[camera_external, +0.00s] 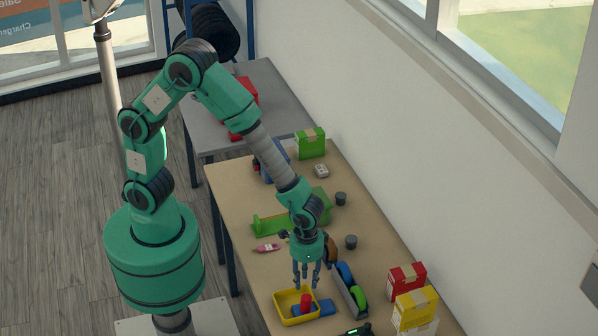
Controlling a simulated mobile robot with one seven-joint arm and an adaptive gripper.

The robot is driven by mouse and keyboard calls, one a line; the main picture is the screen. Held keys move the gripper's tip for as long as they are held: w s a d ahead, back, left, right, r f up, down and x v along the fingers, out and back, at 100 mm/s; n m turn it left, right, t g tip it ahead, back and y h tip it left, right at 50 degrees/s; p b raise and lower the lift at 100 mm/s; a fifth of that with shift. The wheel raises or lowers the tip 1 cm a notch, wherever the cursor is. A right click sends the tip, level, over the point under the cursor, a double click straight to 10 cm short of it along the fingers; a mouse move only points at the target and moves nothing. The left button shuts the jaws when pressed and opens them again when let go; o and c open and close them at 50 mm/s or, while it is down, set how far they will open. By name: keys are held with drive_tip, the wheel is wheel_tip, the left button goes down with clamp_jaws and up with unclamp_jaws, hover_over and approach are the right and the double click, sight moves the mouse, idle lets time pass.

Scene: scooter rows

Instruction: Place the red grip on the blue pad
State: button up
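My gripper (307,284) points down over the table, with its fingers apart and nothing visible between them. A red upright cylinder, which looks like the red grip (306,302), stands just below the fingertips, at the right side of a shallow yellow tray (281,306). A small gap seems to lie between the fingertips and the red grip. A flat blue piece, likely the blue pad (327,307), lies beside the tray's right edge, close to the red grip. The grip's base is too small to make out clearly.
A grey rack (352,304) with blue and green rounded items stands right of the gripper. Red (407,279) and yellow (415,308) boxes stand farther right. A green bracket (270,225), a pink item (267,248) and dark cylinders (351,242) lie behind.

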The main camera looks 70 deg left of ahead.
drive_tip(key=w+a+r+n+t+h, duration=0.1)
drive_tip(key=w+a+r+t, duration=0.15)
drive_tip(key=a+r, duration=1.7)
drive_tip(key=s+a+r+n+t+y, duration=0.1)
drive_tip(key=s+a+r+n+t, duration=0.1)
drive_tip(key=s+a+r, duration=1.1)
drive_tip(key=a+r+t, duration=0.1)
drive_tip(key=a, duration=0.2)
drive_tip(key=shift+a+r, duration=0.25)
drive_tip(key=shift+w, duration=0.1)
wheel_tip(320, 180, down, 6)
drive_tip(key=b, duration=0.5)
drive_tip(key=shift+r+b, duration=0.2)
drive_tip(key=shift+b, duration=0.1)
